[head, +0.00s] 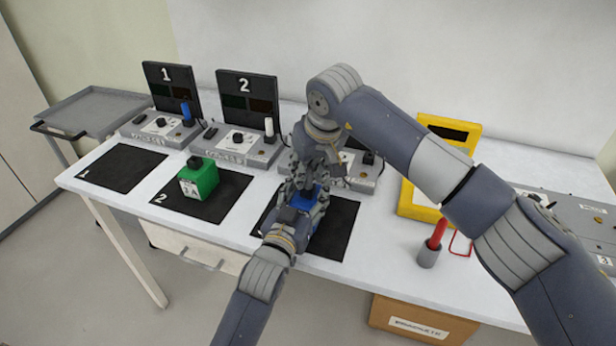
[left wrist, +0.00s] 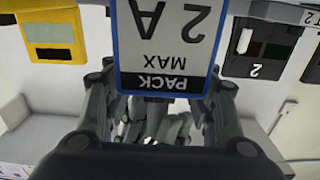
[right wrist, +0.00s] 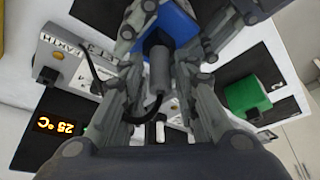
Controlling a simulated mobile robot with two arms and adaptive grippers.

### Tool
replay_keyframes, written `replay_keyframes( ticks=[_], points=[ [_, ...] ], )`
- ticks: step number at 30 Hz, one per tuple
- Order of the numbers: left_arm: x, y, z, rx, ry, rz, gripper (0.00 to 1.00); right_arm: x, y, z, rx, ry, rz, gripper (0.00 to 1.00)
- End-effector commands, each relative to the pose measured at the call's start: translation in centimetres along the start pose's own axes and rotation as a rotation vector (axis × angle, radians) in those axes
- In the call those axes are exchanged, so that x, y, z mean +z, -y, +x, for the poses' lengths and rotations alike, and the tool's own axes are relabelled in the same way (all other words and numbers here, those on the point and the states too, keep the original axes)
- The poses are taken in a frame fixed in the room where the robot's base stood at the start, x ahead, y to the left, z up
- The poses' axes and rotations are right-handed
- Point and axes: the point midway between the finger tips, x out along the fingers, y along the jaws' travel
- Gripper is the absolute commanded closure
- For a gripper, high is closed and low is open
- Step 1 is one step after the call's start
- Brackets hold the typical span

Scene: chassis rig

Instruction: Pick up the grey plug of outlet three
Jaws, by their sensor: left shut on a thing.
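A blue pack (head: 303,201) stands on the black mat marked off at the right, mostly hidden by my grippers. My left gripper (head: 302,213) is shut on this blue pack; its "2 A MAX PACK" label (left wrist: 172,45) fills the upper middle of the left wrist view. The grey plug (right wrist: 158,68), with a black cable, is at the blue pack (right wrist: 172,24) in the right wrist view. My right gripper (right wrist: 157,85) is open over the pack, its fingers on either side of the plug with gaps showing. The third outlet unit (head: 361,176) is partly hidden behind my right arm.
A green pack (head: 199,180) stands on mat 2 (head: 228,205); mat 1 (head: 120,168) is bare. Outlet units 1 (head: 158,128) and 2 (head: 236,146) line the back.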

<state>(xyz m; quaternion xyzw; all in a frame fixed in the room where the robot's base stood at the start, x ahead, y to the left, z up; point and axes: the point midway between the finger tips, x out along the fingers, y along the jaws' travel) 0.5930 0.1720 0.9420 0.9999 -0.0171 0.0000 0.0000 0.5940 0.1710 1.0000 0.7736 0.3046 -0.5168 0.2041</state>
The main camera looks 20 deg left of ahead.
Motion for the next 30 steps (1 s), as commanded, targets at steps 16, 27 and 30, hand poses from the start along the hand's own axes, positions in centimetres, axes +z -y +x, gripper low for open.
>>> replay_keyframes(
  ticks=[16, 27, 30],
  points=[
    [0.1, 0.0, 0.0, 0.000, 0.002, -0.001, 0.87, -0.1, 0.0, -0.1, 0.000, -0.001, 0.000, 0.99],
    [0.1, 0.0, 0.0, 0.000, 0.003, -0.001, 0.87, -2.3, 0.0, -5.4, 0.002, -0.005, -0.001, 0.99],
    [0.1, 0.0, 0.0, 0.000, 0.003, -0.001, 0.87, -3.0, 0.0, -7.1, 0.002, -0.004, -0.001, 0.99]
  ],
)
